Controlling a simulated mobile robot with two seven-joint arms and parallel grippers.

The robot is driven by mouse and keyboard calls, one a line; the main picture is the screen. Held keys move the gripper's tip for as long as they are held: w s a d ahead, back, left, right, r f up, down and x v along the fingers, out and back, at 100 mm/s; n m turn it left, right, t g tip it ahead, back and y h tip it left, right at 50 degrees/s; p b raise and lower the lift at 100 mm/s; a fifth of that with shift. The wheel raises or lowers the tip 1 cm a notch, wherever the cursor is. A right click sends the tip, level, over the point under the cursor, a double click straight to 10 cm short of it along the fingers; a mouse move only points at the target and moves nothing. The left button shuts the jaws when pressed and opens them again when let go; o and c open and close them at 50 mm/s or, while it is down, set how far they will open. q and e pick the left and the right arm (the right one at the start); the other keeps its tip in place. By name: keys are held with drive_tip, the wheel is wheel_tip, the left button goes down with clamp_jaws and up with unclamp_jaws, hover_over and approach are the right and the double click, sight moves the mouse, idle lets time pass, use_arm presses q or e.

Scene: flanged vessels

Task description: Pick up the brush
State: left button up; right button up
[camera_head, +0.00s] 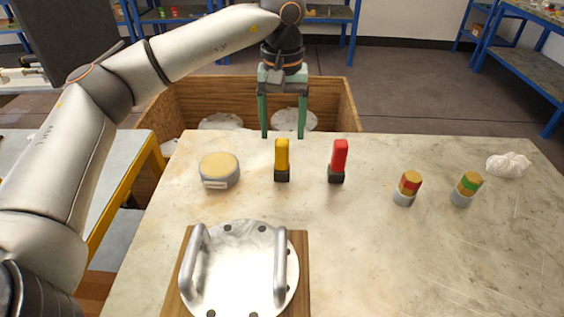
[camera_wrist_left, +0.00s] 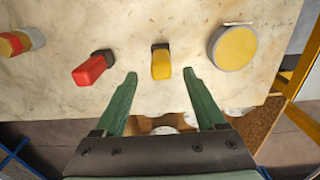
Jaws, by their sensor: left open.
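Two upright handled tools that look like brushes stand on the marble table: one with a yellow handle (camera_head: 282,155) and one with a red handle (camera_head: 339,157), each with a dark end at the table. I cannot tell for sure which is the brush. My left gripper (camera_head: 283,134) is open and empty, fingers pointing down at the table's far edge, behind the yellow-handled tool. In the left wrist view, the yellow-handled tool (camera_wrist_left: 161,64) shows between and just beyond the open fingertips (camera_wrist_left: 160,73), and the red-handled tool (camera_wrist_left: 91,69) is left of them. My right gripper is not in view.
A round yellow-topped tin (camera_head: 219,171) stands left of the yellow-handled tool. A flanged lid with two handles (camera_head: 240,270) lies on a wooden board in front. Two small banded cylinders (camera_head: 408,188) (camera_head: 466,189) and a crumpled white cloth (camera_head: 508,165) are right. A wooden crate (camera_head: 350,108) stands behind.

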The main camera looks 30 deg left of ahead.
sight(282, 141)
use_arm(q)
wheel_tip(282, 141, down, 5)
drive_tip(key=shift+w+a+f+b, duration=0.1)
drive_tip(key=shift+a+b, duration=0.05)
drive_tip(key=shift+b, duration=0.25)
drive_tip(key=shift+c, duration=0.3)
clamp_jaws()
